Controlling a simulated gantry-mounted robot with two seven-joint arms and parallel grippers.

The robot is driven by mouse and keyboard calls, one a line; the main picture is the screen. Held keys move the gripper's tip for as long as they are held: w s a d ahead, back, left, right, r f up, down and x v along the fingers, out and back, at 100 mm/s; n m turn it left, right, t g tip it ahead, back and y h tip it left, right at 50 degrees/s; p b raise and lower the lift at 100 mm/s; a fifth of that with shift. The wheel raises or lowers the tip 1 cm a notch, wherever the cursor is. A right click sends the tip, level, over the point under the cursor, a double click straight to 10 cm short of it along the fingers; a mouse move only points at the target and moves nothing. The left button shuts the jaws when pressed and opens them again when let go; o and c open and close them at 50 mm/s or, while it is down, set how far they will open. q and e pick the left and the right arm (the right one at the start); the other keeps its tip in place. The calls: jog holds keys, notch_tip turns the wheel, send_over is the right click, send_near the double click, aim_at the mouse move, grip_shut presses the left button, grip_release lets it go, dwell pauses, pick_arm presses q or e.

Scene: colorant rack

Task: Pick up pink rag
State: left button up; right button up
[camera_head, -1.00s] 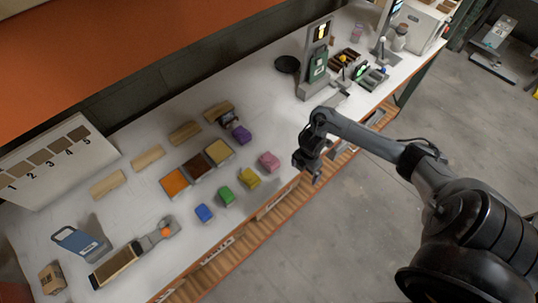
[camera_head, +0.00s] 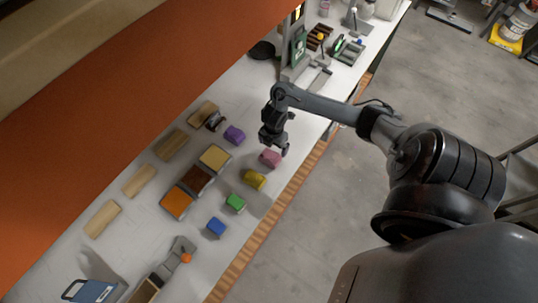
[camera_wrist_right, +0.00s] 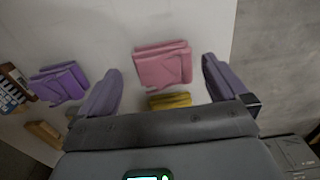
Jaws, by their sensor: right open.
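The pink rag (camera_head: 270,158) is a small folded cloth on the white bench near its front edge. My right gripper (camera_head: 276,142) is just above it and hides part of it in the head view. In the right wrist view the pink rag (camera_wrist_right: 163,65) lies ahead, between the lines of the two spread fingers (camera_wrist_right: 160,88). The right gripper is open and empty, apart from the rag. My left gripper is not in view.
A yellow rag (camera_head: 254,179) lies beside the pink one, with green (camera_head: 235,203), blue (camera_head: 216,226) and purple (camera_head: 234,135) rags nearby. Trays of orange, brown and yellow (camera_head: 214,157) stand behind.

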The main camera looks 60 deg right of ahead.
aim_at(272, 153)
jog(key=shift+f, duration=0.55)
jog(key=f, duration=0.2)
jog(key=a+f, duration=0.1)
jog(key=f, duration=0.1)
jog(key=shift+f, duration=0.2)
jog(key=shift+d+f, duration=0.15)
jog(key=shift+f, duration=0.25)
jog(key=shift+c, duration=0.5)
jog(key=c, duration=0.6)
jog(key=shift+r, duration=0.1)
